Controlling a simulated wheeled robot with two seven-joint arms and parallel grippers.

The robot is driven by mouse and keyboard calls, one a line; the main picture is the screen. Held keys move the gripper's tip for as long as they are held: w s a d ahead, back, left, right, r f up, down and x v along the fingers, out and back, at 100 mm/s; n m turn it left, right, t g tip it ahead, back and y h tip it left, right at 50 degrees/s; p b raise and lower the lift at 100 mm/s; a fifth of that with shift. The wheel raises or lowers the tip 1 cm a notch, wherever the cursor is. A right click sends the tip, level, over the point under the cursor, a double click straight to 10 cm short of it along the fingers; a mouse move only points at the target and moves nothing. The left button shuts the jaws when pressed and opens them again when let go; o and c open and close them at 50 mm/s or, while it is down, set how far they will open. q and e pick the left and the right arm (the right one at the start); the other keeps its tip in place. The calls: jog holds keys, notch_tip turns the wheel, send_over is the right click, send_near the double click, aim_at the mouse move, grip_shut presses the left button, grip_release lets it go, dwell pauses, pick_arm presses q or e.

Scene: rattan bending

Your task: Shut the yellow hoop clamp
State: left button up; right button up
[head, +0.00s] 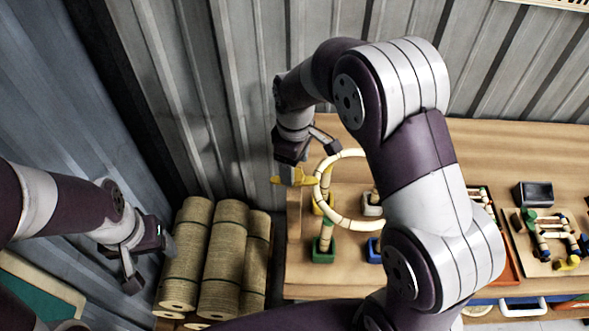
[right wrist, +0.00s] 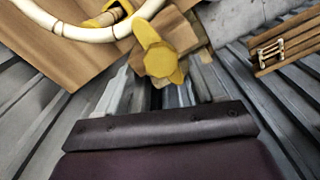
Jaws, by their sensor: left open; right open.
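The pale rattan hoop (head: 319,200) stands above the left part of the wooden bench, partly hidden by my right arm. A yellow piece (head: 292,178) sticks out left of the hoop, just below my right gripper (head: 303,160). In the right wrist view, a yellow knob-ended lever (right wrist: 161,62) points toward the gripper, with the clamp body (right wrist: 103,18) behind by the hoop. My right gripper is open; contact with the lever cannot be told. My left gripper (head: 150,264) is open and empty, left of the bench.
Rattan rolls (head: 225,250) stand left of the bench (head: 320,288). A black box (head: 533,194) and a board with rattan parts (head: 552,245) are right. A corrugated wall is behind.

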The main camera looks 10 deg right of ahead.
notch_tip(320, 180, up, 5)
jog(key=shift+r, duration=0.1)
notch_tip(320, 180, up, 5)
jog(key=p, duration=0.4)
jog(key=shift+r, duration=0.1)
